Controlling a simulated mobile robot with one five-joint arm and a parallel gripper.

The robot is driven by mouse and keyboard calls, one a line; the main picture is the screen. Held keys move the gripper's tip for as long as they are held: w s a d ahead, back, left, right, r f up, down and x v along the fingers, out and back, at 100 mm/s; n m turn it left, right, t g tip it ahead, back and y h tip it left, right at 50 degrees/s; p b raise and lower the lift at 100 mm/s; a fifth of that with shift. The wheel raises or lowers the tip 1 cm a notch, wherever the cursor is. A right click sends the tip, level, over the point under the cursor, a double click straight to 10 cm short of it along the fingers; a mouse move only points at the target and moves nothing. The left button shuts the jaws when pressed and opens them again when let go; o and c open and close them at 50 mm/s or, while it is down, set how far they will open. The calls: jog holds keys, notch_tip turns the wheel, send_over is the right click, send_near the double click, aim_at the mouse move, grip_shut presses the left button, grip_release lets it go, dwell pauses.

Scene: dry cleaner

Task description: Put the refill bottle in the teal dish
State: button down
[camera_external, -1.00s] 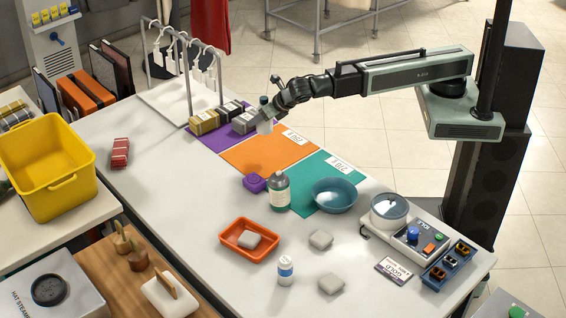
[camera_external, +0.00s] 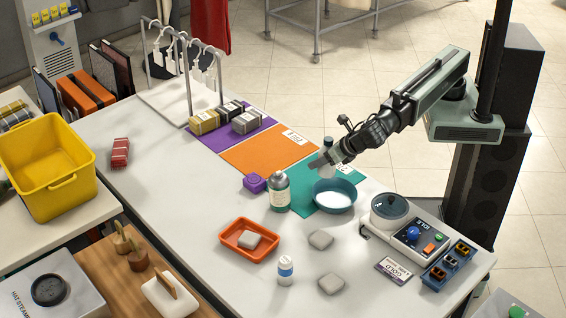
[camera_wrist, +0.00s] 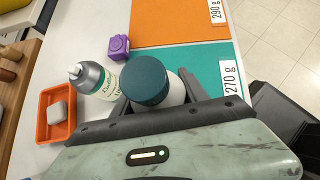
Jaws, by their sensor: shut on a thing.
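My gripper (camera_external: 325,160) is shut on a pale bottle with a dark teal cap, which I take as the refill bottle (camera_external: 325,171). It is held upright, above the far left part of the teal dish (camera_external: 334,207). In the wrist view the refill bottle's cap (camera_wrist: 145,80) and pale body show between the fingers. The dish stands on the teal mat; its inside looks bright. I cannot pick it out in the wrist view, where the bottle and gripper block the area. The gap between bottle and dish is hard to judge.
A green-grey labelled bottle (camera_external: 279,192) and a purple block (camera_external: 254,183) stand left of the dish. A scale (camera_external: 390,207) is at right. An orange tray (camera_external: 232,255), grey blocks and a small white bottle (camera_external: 285,270) are in front. The orange mat (camera_external: 265,148) is clear.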

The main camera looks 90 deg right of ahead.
jog(key=shift+n+t+y, duration=0.3)
jog(key=shift+n, duration=0.2)
jog(key=s+a, duration=0.3)
jog(key=shift+a+f, duration=0.1)
jog(key=shift+a, duration=0.15)
jog(key=b, duration=0.9)
send_near(318, 191)
jog(key=x, duration=0.4)
jog(key=shift+w+f, duration=0.15)
jog(key=shift+f, duration=0.15)
jog(key=shift+r+p, duration=0.2)
jog(key=shift+p, duration=0.3)
jog(key=shift+f, duration=0.1)
jog(key=c, duration=0.9)
grip_release()
